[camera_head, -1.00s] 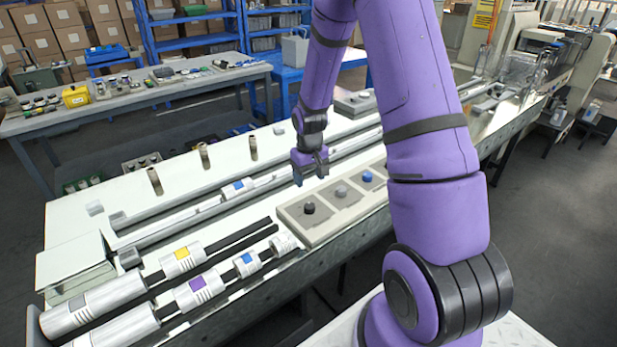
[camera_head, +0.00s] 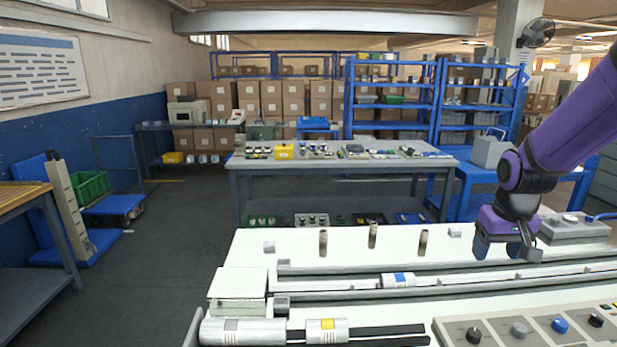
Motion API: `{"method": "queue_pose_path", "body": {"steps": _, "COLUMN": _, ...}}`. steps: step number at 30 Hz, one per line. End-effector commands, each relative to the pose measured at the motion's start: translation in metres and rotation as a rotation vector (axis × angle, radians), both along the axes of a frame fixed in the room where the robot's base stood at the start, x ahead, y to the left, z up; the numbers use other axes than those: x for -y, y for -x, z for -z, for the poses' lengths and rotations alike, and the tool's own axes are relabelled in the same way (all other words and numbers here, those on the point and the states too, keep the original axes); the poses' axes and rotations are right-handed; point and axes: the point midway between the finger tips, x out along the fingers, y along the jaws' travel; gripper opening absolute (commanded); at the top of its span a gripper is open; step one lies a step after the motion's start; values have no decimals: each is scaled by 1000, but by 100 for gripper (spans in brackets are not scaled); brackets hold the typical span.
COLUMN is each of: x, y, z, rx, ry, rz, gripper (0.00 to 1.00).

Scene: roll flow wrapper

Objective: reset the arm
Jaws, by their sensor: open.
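My purple arm reaches in from the right edge in the head view. My gripper (camera_head: 507,249) points down above the right part of the white machine bench (camera_head: 340,245), with its dark fingers apart and nothing seen between them. It looks raised above the rails, though its exact height is hard to judge. A control panel (camera_head: 540,318) with several knobs lies in front of and below it.
A grey work table (camera_head: 345,165) with small parts stands farther back. Open floor (camera_head: 150,260) lies to the left.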

Motion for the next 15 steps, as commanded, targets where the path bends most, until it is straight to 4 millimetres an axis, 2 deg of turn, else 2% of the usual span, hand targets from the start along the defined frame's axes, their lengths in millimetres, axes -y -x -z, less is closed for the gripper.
{"method": "queue_pose_path", "body": {"steps": 1, "x": -6, "y": 9, "z": -16, "rx": 22, "ry": 3, "rz": -5, "gripper": 64}}
{"method": "queue_pose_path", "body": {"steps": 6, "x": -22, "y": 40, "z": -56, "rx": 72, "ry": 8, "rz": -15, "gripper": 64}}
{"method": "queue_pose_path", "body": {"steps": 15, "x": -48, "y": 104, "z": -110, "rx": 163, "ry": 2, "rz": -33, "gripper": 64}}
